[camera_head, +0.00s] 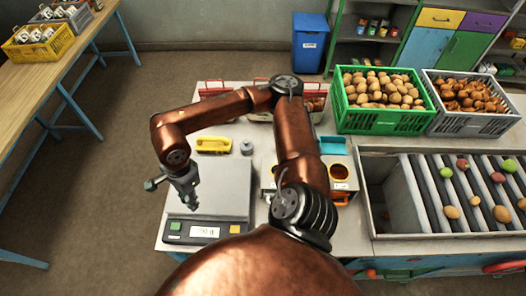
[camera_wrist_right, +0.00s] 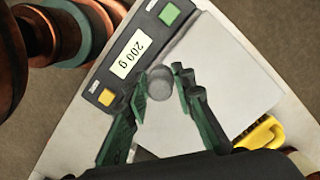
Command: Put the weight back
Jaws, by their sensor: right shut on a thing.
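My right gripper (camera_head: 188,198) is over the pan of the scale (camera_head: 226,184). In the right wrist view, the gripper (camera_wrist_right: 160,84) is shut on a small round grey weight (camera_wrist_right: 158,83). In the head view the fingers hide the held weight. Another grey weight (camera_head: 246,148) stands on the table behind the scale, beside a yellow tool (camera_head: 213,145). My left gripper is not in view.
A box with round openings (camera_head: 340,172) stands right of the scale, partly behind my arm. A green crate of potatoes (camera_head: 383,121), a grey crate of onions (camera_head: 475,123) and a roller sorter (camera_head: 452,195) fill the right side. Red-handled carriers stand behind.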

